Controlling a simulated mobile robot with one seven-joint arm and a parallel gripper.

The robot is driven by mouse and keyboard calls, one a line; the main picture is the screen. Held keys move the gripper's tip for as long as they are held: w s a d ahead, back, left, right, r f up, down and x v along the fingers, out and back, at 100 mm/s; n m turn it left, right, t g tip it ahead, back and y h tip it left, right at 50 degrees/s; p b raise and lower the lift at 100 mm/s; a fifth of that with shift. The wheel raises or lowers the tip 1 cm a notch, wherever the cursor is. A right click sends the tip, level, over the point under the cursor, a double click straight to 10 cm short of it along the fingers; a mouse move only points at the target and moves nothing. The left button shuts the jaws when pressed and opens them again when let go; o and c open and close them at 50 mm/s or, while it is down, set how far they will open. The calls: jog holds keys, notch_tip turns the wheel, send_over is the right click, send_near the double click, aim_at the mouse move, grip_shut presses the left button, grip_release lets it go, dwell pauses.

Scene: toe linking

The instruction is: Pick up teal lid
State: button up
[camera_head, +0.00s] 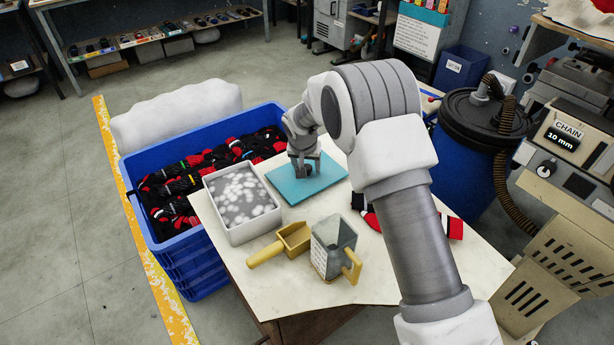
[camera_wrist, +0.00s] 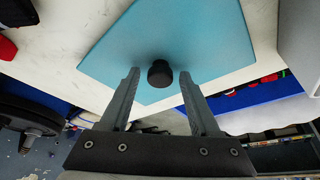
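The teal lid (camera_head: 290,184) is a flat rectangular plate lying on the pale tabletop, with a dark round knob near its middle. In the wrist view the teal lid (camera_wrist: 190,40) fills the upper middle, and its black knob (camera_wrist: 160,73) sits between my fingertips. My gripper (camera_head: 304,168) is over the lid at the knob. In the wrist view my gripper (camera_wrist: 159,76) is open, with a finger on each side of the knob and gaps showing between. Whether the fingertips touch the lid is not clear.
A white tub (camera_head: 243,230) of grey-white contents stands left of the lid. A yellow scoop (camera_head: 293,238) and a grey metal container (camera_head: 331,247) stand in front. A blue crate (camera_head: 180,265) of dark and red socks is at left. Dark and red items lie right, partly behind my arm.

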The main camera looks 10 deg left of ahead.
grip_shut()
